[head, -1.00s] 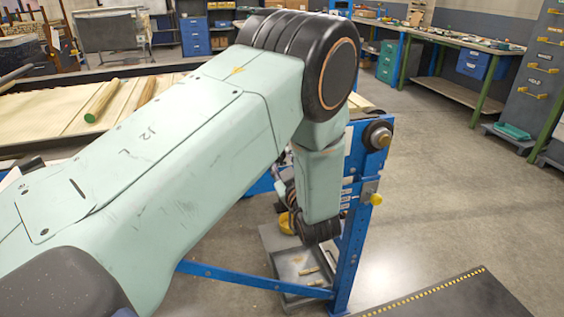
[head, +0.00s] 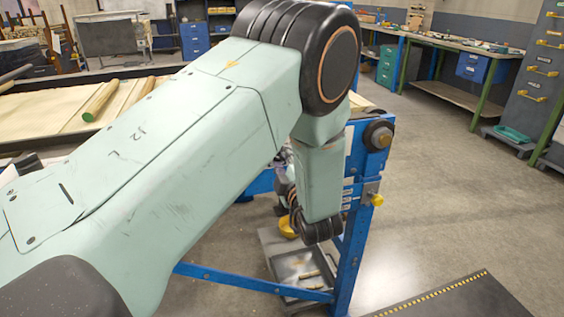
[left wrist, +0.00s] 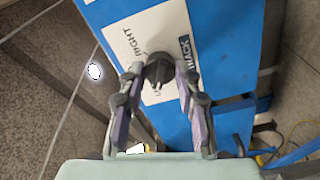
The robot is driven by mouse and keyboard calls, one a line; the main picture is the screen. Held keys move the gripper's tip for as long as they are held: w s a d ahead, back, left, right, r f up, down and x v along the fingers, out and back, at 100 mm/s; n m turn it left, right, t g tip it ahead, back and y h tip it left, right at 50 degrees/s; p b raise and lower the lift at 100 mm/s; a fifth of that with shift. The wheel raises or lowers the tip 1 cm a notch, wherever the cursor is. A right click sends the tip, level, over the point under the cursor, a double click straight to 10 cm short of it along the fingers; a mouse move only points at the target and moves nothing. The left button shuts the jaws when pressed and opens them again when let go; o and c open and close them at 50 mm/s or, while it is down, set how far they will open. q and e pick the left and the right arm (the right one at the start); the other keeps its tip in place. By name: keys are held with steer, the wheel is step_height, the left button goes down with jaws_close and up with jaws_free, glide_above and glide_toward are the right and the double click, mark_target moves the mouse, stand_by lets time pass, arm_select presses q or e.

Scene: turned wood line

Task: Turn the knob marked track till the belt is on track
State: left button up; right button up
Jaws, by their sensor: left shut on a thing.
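The dark knob (left wrist: 159,68) sits on a white label plate on the blue frame in the left wrist view. The printing on the plate reads TRACK and RIGHT. My left gripper (left wrist: 158,78) has its two fingers on either side of the knob and is shut on it. In the head view my left arm hides the knob and most of the gripper. The pale belt (head: 45,112) shows at the left, partly behind my arm. I cannot tell from here how the belt sits on its rollers. My right gripper is not in view.
Green-ended wooden rods (head: 100,101) lie on the belt. A blue frame post (head: 352,245) stands beside my wrist, with a grey tray (head: 305,290) low behind it. A dark mat (head: 460,298) lies at the lower right. The floor at the right is clear.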

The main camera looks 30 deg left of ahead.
arm_select(q)
steer(key=shift+f, duration=0.1)
stand_by(0.3)
steer(key=o, duration=1.2)
steer(key=shift+c, duration=0.2)
